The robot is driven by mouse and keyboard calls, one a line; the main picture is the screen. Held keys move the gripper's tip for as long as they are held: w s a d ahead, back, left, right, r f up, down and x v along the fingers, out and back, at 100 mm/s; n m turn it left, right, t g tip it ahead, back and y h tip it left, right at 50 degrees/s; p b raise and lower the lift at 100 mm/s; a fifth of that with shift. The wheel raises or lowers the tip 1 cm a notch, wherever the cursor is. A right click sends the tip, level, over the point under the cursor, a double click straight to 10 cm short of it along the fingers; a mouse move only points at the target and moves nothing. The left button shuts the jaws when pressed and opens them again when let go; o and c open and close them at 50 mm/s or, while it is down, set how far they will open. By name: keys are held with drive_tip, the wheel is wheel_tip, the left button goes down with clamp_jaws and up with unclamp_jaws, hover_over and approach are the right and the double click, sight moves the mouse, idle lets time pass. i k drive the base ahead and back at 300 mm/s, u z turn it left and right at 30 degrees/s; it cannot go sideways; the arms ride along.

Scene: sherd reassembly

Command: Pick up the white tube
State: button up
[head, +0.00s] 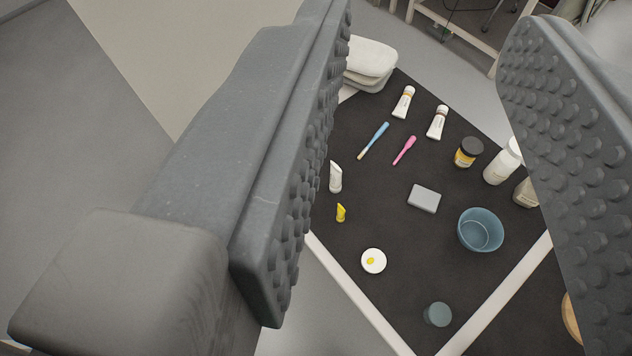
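A small plain white tube (335,177) lies on the black mat (385,215), close beside my left finger in the picture. Two more white tubes with orange-brown bands, one (404,101) and another (437,122), lie farther back on the mat. My gripper (435,165) is open, with its two grey studded fingers wide apart at the left and right. It is empty and well above the mat. The right finger hides part of the mat's right side.
On the mat are a blue brush (374,140), pink tool (404,150), grey block (424,198), blue bowl (480,231), dark-lidded jar (468,152), white bottle (502,163), yellow piece (341,212), white dish (374,261) and grey-green cylinder (438,314). Folded white cloths (370,62) lie at the back left.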

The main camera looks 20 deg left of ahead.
sight(334, 184)
drive_tip(key=u, duration=0.55)
drive_tip(key=k, duration=1.7)
drive_tip(key=z, duration=0.45)
drive_tip(key=i, duration=1)
drive_tip(key=u, duration=0.05)
